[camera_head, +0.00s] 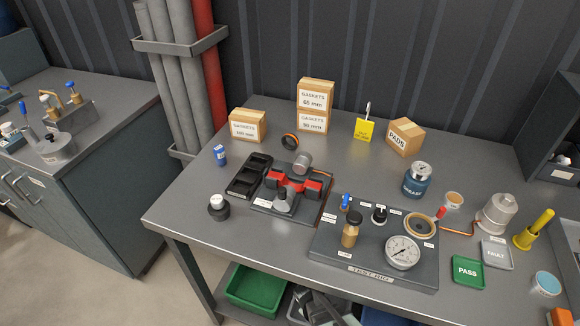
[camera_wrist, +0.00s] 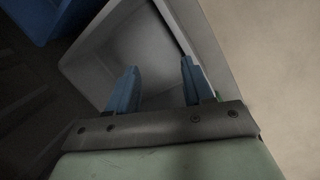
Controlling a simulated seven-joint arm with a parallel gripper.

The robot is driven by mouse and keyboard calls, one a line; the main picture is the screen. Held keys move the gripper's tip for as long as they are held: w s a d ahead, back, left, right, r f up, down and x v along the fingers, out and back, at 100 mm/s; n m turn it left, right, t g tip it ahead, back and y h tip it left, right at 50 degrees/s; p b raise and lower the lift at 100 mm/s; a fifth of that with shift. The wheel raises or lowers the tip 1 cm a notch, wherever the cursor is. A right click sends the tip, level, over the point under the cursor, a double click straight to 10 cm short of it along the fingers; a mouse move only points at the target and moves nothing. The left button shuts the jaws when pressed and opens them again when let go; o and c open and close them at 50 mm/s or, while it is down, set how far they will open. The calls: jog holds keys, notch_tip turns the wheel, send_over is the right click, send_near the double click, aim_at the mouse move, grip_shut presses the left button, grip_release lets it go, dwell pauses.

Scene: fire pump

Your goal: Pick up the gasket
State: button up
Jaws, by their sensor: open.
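A dark ring with an orange edge (camera_head: 290,141) stands on the bench in front of the gasket boxes. Another ring, tan-orange with a grey middle (camera_head: 420,225), lies on the test rig. I cannot tell which of these rings, if either, is the gasket. No ring shows in the wrist view.
Gasket boxes (camera_head: 313,107) stand at the back of the bench. A red clamp fixture (camera_head: 291,184), a black tray (camera_head: 249,176) and the test rig (camera_head: 345,265) with its gauge fill the middle. PASS (camera_head: 467,270) and FAULT (camera_head: 496,253) trays lie right.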

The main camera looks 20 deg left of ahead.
jog(key=s+a+r+t+y, duration=0.1)
jog(key=a+r, duration=0.3)
jog(key=a, duration=0.8)
jog(key=s+a+r+t, duration=0.15)
jog(key=a+r, duration=0.25)
jog(key=a, duration=0.7)
jog(key=s+a+r+m+h, duration=0.1)
jog(key=s+a+r+m, duration=0.5)
jog(key=a+r+m, duration=0.55)
jog(key=s+a+r+m+h, duration=0.1)
jog(key=s+a+r+m, duration=0.7)
jog(key=r, duration=0.6)
jog(key=w+a+r+m+t+y, duration=0.1)
jog(key=w+a+r+m, duration=0.3)
jog(key=a+r, duration=0.35)
jog(key=w+a+r+m+t+y, duration=0.2)
jog(key=w+a+r+m, duration=0.1)
jog(key=a+r, duration=0.45)
jog(key=w+r+m, duration=0.2)
jog(key=w+r, duration=0.3)
jog(key=w, duration=0.2)
notch_tip(320, 180, up, 10)
jog(key=m+g, duration=0.4)
jog(key=g, duration=0.3)
send_over(290, 135)
notch_tip(290, 135, down, 8)
jog(key=shift+w+a+f, duration=0.1)
jog(key=shift+w+a, duration=0.05)
jog(key=shift+f, duration=2.55)
grip_shut()
